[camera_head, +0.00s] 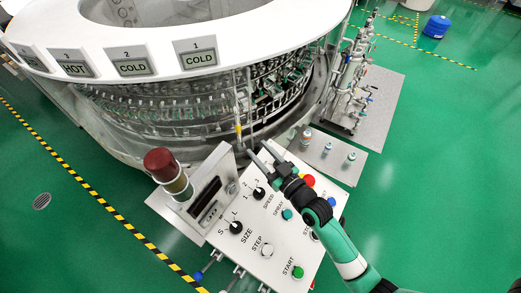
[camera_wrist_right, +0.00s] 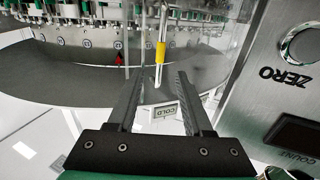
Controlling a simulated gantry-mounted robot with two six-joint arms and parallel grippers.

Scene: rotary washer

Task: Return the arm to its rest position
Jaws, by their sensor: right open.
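My right arm (camera_head: 345,255) comes in from the lower right in the head view and reaches over the control panel. My right gripper (camera_head: 258,151) is at the panel's upper edge, close to the rotary washer (camera_head: 190,110). In the right wrist view the gripper (camera_wrist_right: 160,75) has its two dark fingers spread apart with nothing between them. A yellow-sleeved rod (camera_wrist_right: 160,53) shows beyond the fingertips; I cannot tell how far off it is. My left gripper is not in view.
The white control panel (camera_head: 262,222) with knobs and buttons lies under my arm. A red-topped lamp (camera_head: 165,168) stands at its left. A plate with small bottles (camera_head: 328,148) and a metal stand (camera_head: 350,85) are to the right. Green floor (camera_head: 440,180) is clear farther right.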

